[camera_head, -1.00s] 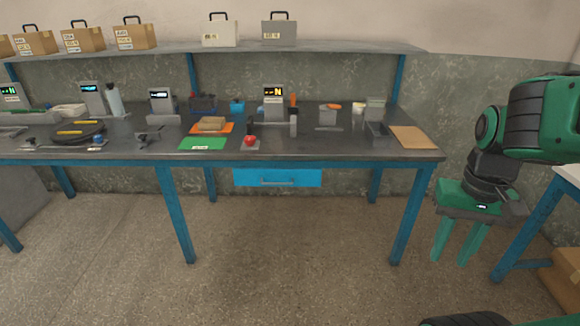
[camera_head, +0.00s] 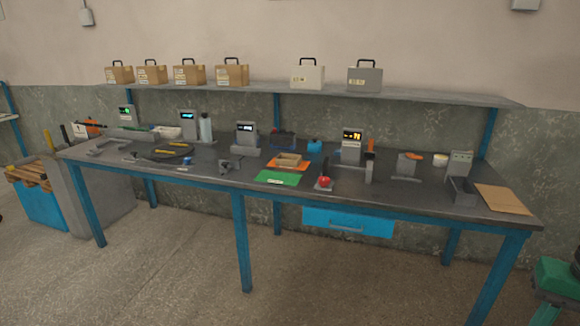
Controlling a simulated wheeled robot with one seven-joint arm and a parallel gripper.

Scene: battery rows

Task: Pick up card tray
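A small tan open-topped tray (camera_head: 289,160), which looks like the card tray, sits on an orange mat (camera_head: 274,165) at the middle of the dark workbench (camera_head: 225,178). Its inside is hard to make out at this size.
A green mat (camera_head: 278,178) lies in front of the tray, with a red knob (camera_head: 324,182) to the right. Grey instruments with lit displays (camera_head: 352,146) stand behind. A blue drawer (camera_head: 347,222) hangs under the bench. A shelf (camera_head: 300,90) runs above. The floor in front is clear.

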